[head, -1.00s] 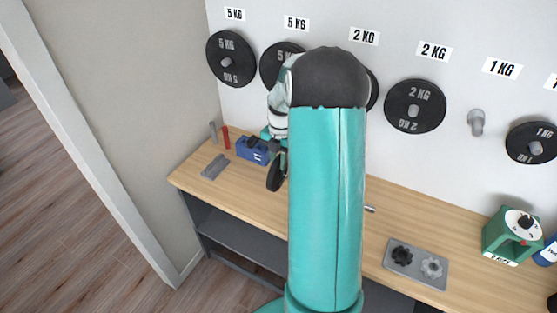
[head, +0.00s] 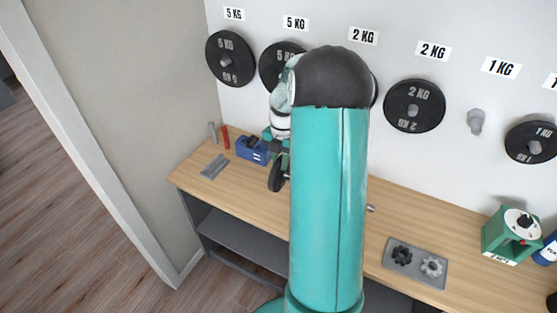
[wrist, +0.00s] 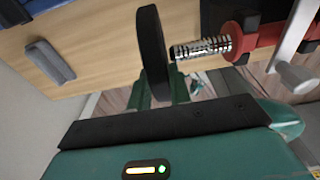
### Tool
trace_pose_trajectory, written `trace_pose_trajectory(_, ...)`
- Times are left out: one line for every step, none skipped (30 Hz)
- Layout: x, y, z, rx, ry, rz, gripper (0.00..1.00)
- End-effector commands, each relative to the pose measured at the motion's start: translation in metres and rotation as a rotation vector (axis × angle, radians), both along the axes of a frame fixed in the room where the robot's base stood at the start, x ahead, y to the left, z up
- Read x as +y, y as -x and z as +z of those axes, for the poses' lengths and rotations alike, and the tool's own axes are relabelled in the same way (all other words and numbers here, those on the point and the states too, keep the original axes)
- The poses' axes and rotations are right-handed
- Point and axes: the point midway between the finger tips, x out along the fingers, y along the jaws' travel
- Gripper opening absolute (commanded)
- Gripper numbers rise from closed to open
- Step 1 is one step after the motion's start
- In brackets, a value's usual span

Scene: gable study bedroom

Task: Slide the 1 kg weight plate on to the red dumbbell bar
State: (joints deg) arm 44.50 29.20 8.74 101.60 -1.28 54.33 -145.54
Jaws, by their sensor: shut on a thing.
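The weight plate is a small black disc, seen almost edge-on in the wrist view (wrist: 152,52) and left of my arm in the head view (head: 276,175). My gripper (wrist: 162,92) is shut on its rim. The red dumbbell bar (wrist: 268,33) lies level to the plate's right, with a silver threaded end (wrist: 203,47) and a red collar. The threaded tip is right at the plate's face; I cannot tell whether it is in the hole. My arm hides most of the bar in the head view; its far silver end (head: 371,208) shows.
Larger plates (head: 414,106) and a bare 1 KG peg (head: 476,122) are on the wall. A grey tray with star knobs (head: 416,281) and a green timer (head: 508,236) stand on the right.

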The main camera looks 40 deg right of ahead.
Motion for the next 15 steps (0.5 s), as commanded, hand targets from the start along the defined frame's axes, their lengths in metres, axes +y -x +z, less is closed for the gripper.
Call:
trace_pose_trajectory(-0.0007,0.0012,0.0004,0.000,0.001,0.000,0.00)
trace_pose_trajectory(-0.0009,0.0019,0.0004,0.000,0.001,-0.001,0.00)
trace_pose_trajectory(-0.0013,0.0028,0.0003,0.000,0.001,-0.001,0.00)
trace_pose_trajectory(-0.0016,0.0035,0.0004,0.000,0.001,0.000,0.00)
trace_pose_trajectory(-0.0018,0.0041,0.0003,0.000,0.001,0.000,0.00)
trace_pose_trajectory(-0.0021,0.0050,0.0004,-0.001,0.001,0.000,0.00)
trace_pose_trajectory(-0.0025,0.0056,0.0004,-0.001,0.001,0.000,0.00)
trace_pose_trajectory(-0.0027,0.0062,0.0004,-0.001,0.001,0.000,0.00)
trace_pose_trajectory(-0.0030,0.0070,0.0005,-0.001,0.001,0.000,0.00)
trace_pose_trajectory(-0.0032,0.0076,0.0005,-0.001,0.001,0.000,0.00)
trace_pose_trajectory(-0.0035,0.0082,0.0005,-0.001,0.001,0.000,0.00)
trace_pose_trajectory(-0.0038,0.0089,0.0005,-0.001,0.001,0.000,0.00)
trace_pose_trajectory(-0.0040,0.0096,0.0005,-0.001,0.001,0.000,0.00)
trace_pose_trajectory(-0.0042,0.0102,0.0006,-0.002,0.002,0.000,0.00)
trace_pose_trajectory(-0.0044,0.0110,0.0007,-0.002,0.002,0.000,0.00)
